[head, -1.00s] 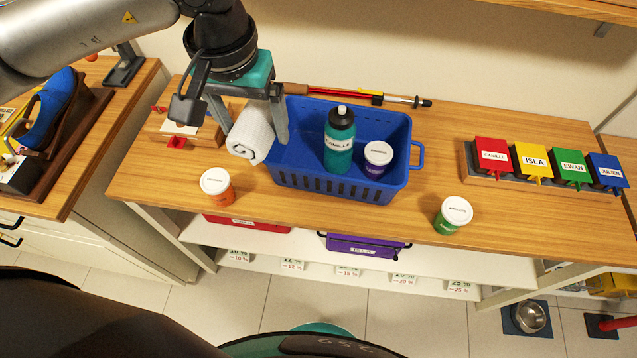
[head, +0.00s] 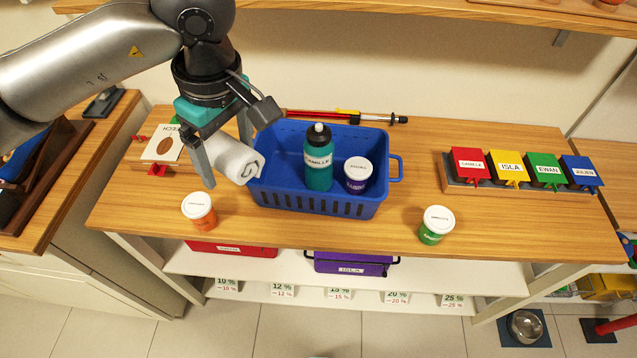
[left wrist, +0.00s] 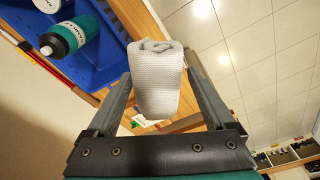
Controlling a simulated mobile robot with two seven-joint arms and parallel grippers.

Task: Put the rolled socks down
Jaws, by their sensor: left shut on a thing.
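The rolled socks (head: 232,158), a white roll, are between the fingers of my left gripper (head: 226,160). The gripper is shut on them, at the left end of the blue basket (head: 328,205). In the left wrist view the white roll (left wrist: 156,80) sits between the two grey fingers of the left gripper (left wrist: 160,85). In the head view the roll overlaps the basket's left rim; I cannot tell whether it touches it. The basket holds a teal bottle (head: 318,175) with a black cap and a purple jar (head: 356,184) with a white lid. My right gripper is not in view.
An orange jar (head: 199,211) stands left of the basket's front, a green jar (head: 435,232) to the right. Several coloured name boxes (head: 506,174) sit on a rack at the right. A red and yellow stick (head: 350,115) lies behind the basket. The counter between basket and rack is clear.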

